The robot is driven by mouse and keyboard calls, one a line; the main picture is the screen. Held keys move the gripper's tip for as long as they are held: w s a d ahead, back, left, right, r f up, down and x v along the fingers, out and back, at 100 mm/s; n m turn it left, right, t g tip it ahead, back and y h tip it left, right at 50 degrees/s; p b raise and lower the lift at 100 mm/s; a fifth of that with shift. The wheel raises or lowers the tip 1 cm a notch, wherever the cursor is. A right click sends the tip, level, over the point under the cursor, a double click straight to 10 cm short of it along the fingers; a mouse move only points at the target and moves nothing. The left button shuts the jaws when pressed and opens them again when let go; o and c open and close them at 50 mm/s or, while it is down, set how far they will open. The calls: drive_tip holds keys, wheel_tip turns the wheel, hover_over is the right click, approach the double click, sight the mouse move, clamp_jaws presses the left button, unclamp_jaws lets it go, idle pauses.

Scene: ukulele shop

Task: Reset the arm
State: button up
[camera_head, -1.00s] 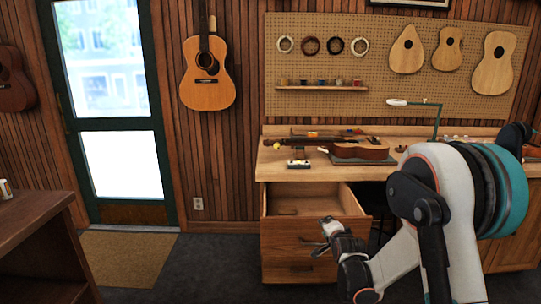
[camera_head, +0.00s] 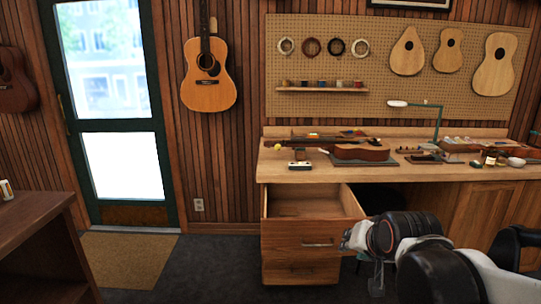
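My arm reaches in from the lower right of the head view, low in front of the workbench (camera_head: 400,176). My gripper (camera_head: 350,240) is at the front right of the bench's pulled-out drawer, mostly hidden behind my own wrist. I cannot see whether its fingers are open or shut, or whether it touches the drawer. The open top drawer (camera_head: 300,203) looks empty where I see inside.
A ukulele body (camera_head: 362,151), small tools and jars lie on the bench top. A dark stool (camera_head: 383,200) stands partly under it. A brown counter (camera_head: 35,235) is at the lower left. Floor near the doormat (camera_head: 128,258) is clear.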

drive_tip(key=s+f+n+g, duration=0.2)
drive_tip(key=s+f+n, duration=0.1)
drive_tip(key=s, duration=1.5)
drive_tip(key=shift+n, duration=0.8)
